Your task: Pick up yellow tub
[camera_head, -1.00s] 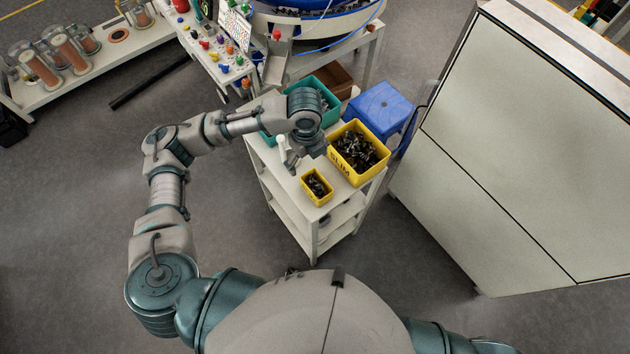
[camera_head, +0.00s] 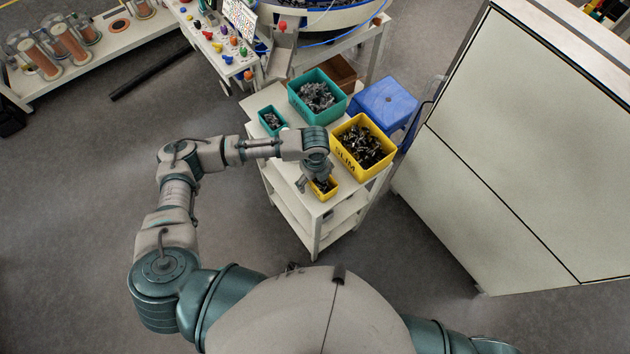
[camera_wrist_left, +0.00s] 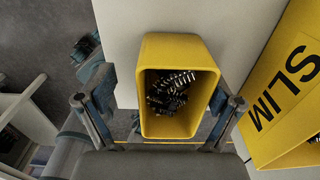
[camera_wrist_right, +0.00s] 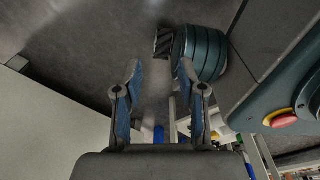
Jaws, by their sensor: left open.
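A small yellow tub (camera_head: 330,193) with dark metal parts stands near the front edge of the white cart top. My left gripper (camera_head: 312,184) is directly over it and hides part of it. In the left wrist view the tub (camera_wrist_left: 152,133) is between the two spread fingers of the gripper (camera_wrist_left: 157,102), with one finger on each side. The fingers are open, and I cannot tell whether they touch its walls. My right gripper (camera_wrist_right: 160,66) shows only in its wrist view, with its fingers apart and nothing between them.
A large yellow SLIM bin (camera_head: 344,158) stands close behind the small tub; it also shows in the left wrist view (camera_wrist_left: 290,90). A large teal bin (camera_head: 300,101), a small teal tub (camera_head: 265,128) and a blue bin (camera_head: 385,98) are farther back. A tall cabinet (camera_head: 500,130) stands at the right.

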